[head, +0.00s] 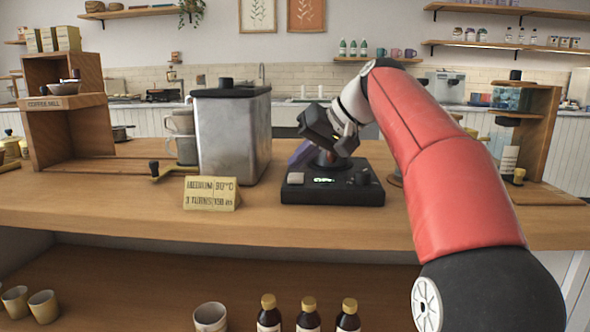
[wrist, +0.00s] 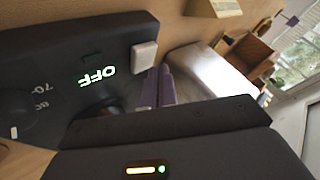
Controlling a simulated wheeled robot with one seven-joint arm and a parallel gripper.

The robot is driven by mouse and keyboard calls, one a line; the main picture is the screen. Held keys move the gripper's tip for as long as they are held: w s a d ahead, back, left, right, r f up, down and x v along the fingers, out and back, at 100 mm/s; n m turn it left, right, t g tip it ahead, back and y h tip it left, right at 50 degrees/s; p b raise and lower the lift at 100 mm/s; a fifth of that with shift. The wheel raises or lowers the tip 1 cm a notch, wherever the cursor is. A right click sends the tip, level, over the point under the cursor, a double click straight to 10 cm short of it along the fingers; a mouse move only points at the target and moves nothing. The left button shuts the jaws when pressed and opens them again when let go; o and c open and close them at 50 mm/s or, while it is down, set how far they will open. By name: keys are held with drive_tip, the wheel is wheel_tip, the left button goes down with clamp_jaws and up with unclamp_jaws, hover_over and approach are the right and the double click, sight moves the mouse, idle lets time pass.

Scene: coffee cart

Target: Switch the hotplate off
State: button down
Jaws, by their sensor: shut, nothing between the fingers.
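The hotplate (head: 332,194) is a black box on the wooden counter; its front also fills the upper left of the wrist view (wrist: 60,50). Its lit display reads OFF, upside down, in the wrist view (wrist: 98,77). A white square button (head: 296,178) is at its left front corner and also shows in the wrist view (wrist: 144,55). A dial (head: 362,178) is at its right. My gripper (head: 297,162) is shut and empty, its purple fingertips (wrist: 160,76) close beside the button; contact cannot be told. The gripper partly hides the hotplate's top.
A large metal canister (head: 232,140) stands to the left of the hotplate. A yellow sign (head: 211,193) stands in front of it. A wooden coffee mill stand (head: 62,120) is at the far left. The counter's front strip is clear.

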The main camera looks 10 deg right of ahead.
sight(301, 176)
drive_tip(key=shift+r, duration=0.4)
wheel_tip(301, 176, up, 4)
drive_tip(key=p, duration=0.3)
drive_tip(key=shift+f+p, duration=0.25)
drive_tip(key=shift+p, duration=0.15)
wheel_tip(301, 176, up, 2)
drive_tip(key=shift+r, duration=0.15)
drive_tip(key=shift+d, duration=0.1)
